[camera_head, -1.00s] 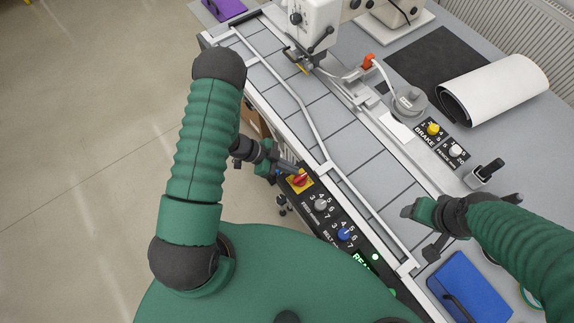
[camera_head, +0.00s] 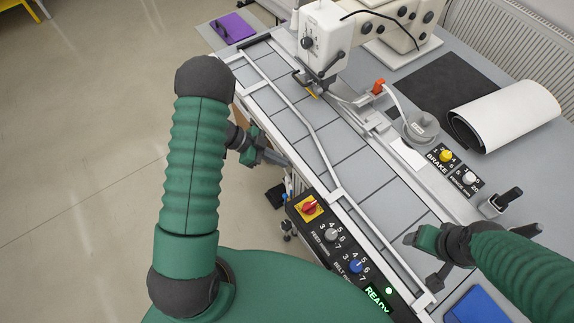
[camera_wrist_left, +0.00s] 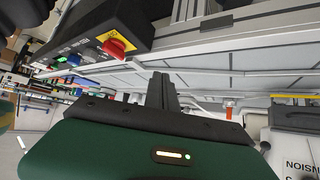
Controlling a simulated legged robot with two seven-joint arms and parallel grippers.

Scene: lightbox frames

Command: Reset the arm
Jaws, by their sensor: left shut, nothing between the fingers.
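My left arm comes in at the left of the head view. Its gripper (camera_head: 277,159) is shut and empty, in the air off the near edge of the conveyor table, above and left of the red knob (camera_head: 309,208) on its yellow plate. In the left wrist view the closed fingers (camera_wrist_left: 161,92) point up toward the conveyor's side, and the red knob (camera_wrist_left: 114,46) shows at upper left, apart from them. My right gripper (camera_head: 422,258) is at the right, over the conveyor's near end; its jaws are too unclear to read.
The control panel has a grey feed knob (camera_head: 331,235), a blue belt knob (camera_head: 355,266) and a lit green READY display (camera_head: 378,299). A white sewing machine (camera_head: 322,38) stands at the back. A rolled sheet (camera_head: 508,113) and a blue box (camera_head: 481,307) are at right.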

